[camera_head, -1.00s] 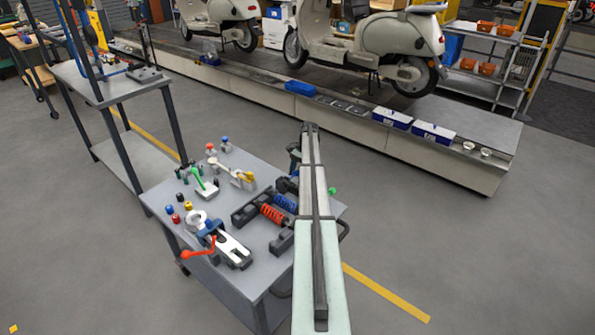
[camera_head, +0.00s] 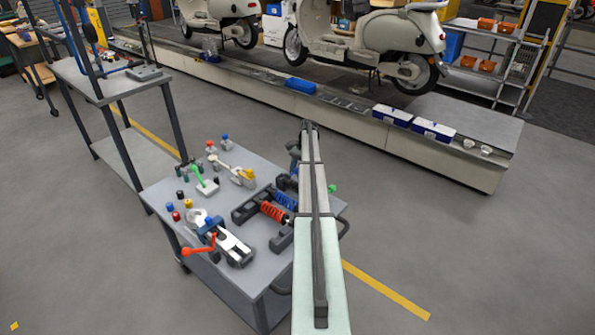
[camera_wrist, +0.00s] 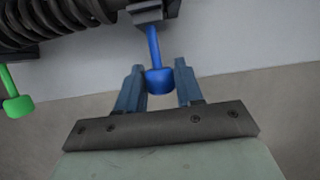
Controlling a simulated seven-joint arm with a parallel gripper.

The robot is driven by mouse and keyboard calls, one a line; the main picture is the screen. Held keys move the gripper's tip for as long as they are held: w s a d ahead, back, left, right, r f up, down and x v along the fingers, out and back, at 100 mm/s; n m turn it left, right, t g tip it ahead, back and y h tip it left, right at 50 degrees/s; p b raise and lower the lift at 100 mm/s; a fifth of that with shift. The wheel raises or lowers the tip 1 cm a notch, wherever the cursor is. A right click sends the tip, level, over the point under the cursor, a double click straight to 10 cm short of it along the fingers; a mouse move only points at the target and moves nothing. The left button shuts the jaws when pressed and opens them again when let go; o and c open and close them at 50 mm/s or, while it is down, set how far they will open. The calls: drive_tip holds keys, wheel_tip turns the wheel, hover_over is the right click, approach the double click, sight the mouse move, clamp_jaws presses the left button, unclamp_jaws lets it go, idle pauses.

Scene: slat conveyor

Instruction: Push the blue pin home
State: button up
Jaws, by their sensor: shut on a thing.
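The blue pin (camera_wrist: 154,52) shows in the wrist view with its wide head between my fingertips and its shank pointing away from me. The shank's far end meets a grey block (camera_wrist: 147,13) beside a dark coil spring; how deep it sits is hidden. A length of bare shank shows between block and head. My gripper (camera_wrist: 159,84) is shut on the pin's head. In the head view my arm hides the pin and the fingers.
A green pin (camera_wrist: 15,100) stands out to the left in the wrist view; its green head (camera_head: 332,188) shows beside my arm. The grey cart (camera_head: 225,260) carries red (camera_head: 274,212) and blue (camera_head: 286,201) springs, a red-handled clamp (camera_head: 232,246) and small knobs. Floor right of the cart is clear.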

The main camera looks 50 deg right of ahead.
sight(291, 175)
drive_tip(key=shift+a, duration=2.15)
drive_tip(key=o, duration=0.8)
drive_tip(key=shift+a, duration=0.1)
drive_tip(key=shift+o, duration=0.2)
drive_tip(key=shift+w+r, duration=0.1)
drive_tip(key=shift+r, duration=0.05)
drive_tip(key=shift+r, duration=3.4)
